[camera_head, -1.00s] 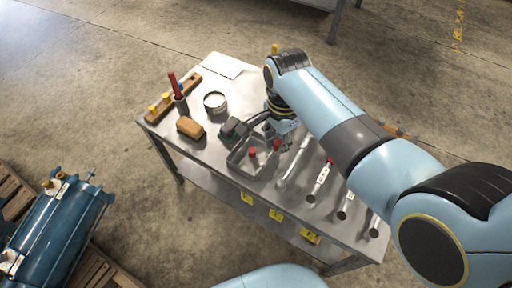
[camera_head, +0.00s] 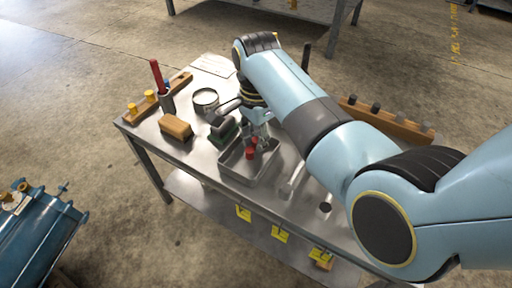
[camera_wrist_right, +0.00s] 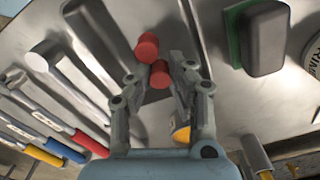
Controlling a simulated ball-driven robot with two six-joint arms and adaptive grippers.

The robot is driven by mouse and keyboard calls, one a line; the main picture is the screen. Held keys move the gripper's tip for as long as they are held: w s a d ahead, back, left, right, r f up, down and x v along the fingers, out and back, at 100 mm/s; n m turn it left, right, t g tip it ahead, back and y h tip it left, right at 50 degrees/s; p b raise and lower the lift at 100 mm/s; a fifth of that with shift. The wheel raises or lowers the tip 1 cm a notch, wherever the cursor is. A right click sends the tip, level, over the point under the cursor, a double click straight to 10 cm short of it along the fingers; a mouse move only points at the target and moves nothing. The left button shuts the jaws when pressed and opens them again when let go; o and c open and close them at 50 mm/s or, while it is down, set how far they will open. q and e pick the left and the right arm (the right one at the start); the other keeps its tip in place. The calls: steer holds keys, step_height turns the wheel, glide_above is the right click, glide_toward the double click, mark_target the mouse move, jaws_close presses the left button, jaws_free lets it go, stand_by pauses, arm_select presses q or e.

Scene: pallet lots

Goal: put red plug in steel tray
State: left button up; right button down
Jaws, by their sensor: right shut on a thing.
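The steel tray (camera_head: 236,176) sits on the metal table, near its front edge. One red plug (camera_head: 251,154) is in the tray in the head view; it also shows in the right wrist view (camera_wrist_right: 147,46). My right gripper (camera_head: 257,134) is over the tray and shut on a second red plug (camera_head: 254,141). In the right wrist view this plug (camera_wrist_right: 160,74) is between the fingertips (camera_wrist_right: 160,78). I cannot tell whether the held plug touches the tray floor. My left gripper is out of view.
A dark block with a green base (camera_head: 222,132) stands close to the tray's left.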

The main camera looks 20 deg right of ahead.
mark_target(256, 139)
steer(key=shift+f, duration=0.35)
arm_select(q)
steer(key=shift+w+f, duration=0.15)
arm_select(e)
steer(key=shift+r, duration=0.2)
steer(key=shift+f, duration=0.1)
steer(key=c, duration=1.5)
jaws_free()
step_height(256, 139, up, 3)
steer(key=shift+w+f+p, duration=0.1)
steer(key=shift+p, duration=0.7)
arm_select(q)
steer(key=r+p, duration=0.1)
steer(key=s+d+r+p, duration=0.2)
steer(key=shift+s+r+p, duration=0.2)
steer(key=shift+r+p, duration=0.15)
steer(key=shift+p, duration=0.05)
arm_select(e)
step_height(256, 139, up, 9)
